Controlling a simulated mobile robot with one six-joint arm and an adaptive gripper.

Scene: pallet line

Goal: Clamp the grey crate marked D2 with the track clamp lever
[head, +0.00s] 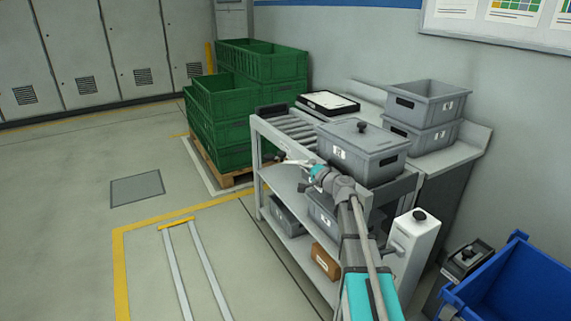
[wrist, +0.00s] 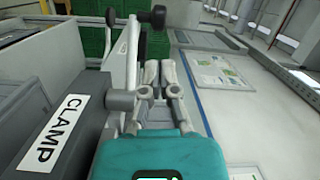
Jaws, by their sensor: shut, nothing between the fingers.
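A lidded grey crate (head: 362,150) with a black knob sits on the roller track (head: 290,128); its label is too small to read. In the wrist view, the track clamp lever (wrist: 122,62) is a pale bar with a black knob (wrist: 158,15) at its far end. It stands beside a grey block with a CLAMP label (wrist: 56,131). My gripper (wrist: 160,72) is shut and empty, its fingertips just right of the lever. I cannot tell whether they touch it. In the head view my gripper (head: 292,162) is at the track's near side, in front of the crate.
Open grey crates (head: 425,102) are stacked behind the track. Green crates (head: 230,110) stand on a pallet to the left. More boxes lie on the shelf below, including a brown one (head: 325,262). A blue bin (head: 500,285) is at lower right.

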